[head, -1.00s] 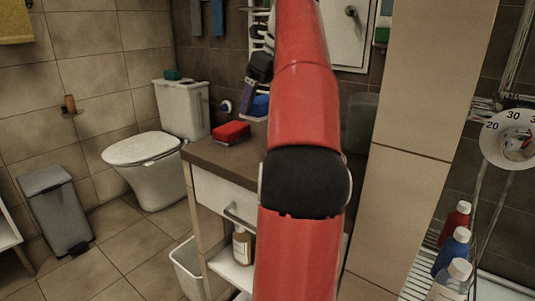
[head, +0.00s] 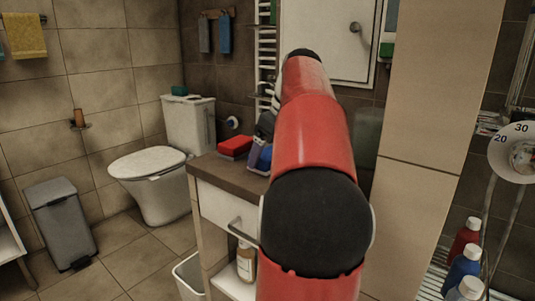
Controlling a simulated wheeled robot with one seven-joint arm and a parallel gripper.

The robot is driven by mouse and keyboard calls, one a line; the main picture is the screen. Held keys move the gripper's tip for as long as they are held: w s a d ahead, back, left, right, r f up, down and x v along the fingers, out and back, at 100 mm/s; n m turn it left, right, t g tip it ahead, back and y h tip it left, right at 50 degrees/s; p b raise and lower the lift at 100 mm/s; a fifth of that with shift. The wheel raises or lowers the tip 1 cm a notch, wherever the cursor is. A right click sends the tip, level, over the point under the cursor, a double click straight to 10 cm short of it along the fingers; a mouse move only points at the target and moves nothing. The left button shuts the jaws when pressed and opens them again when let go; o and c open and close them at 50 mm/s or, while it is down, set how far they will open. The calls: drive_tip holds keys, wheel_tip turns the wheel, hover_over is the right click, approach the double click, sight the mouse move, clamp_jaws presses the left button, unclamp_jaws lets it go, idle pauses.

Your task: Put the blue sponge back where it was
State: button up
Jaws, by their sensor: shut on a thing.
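A blue sponge (head: 264,158) shows at the counter, partly hidden behind my red arm. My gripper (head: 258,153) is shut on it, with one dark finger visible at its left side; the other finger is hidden. The sponge is low at the countertop (head: 222,172), right of the red sponge (head: 236,146). I cannot tell whether it touches the surface.
A green sponge (head: 179,90) lies on the toilet tank (head: 192,122). A towel rail (head: 265,45) and wall cabinet (head: 335,35) stand behind. Several bottles (head: 465,240) are at the lower right. The counter's front left is clear.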

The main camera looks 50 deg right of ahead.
drive_tip(key=shift+f, duration=0.1)
drive_tip(key=o, duration=0.8)
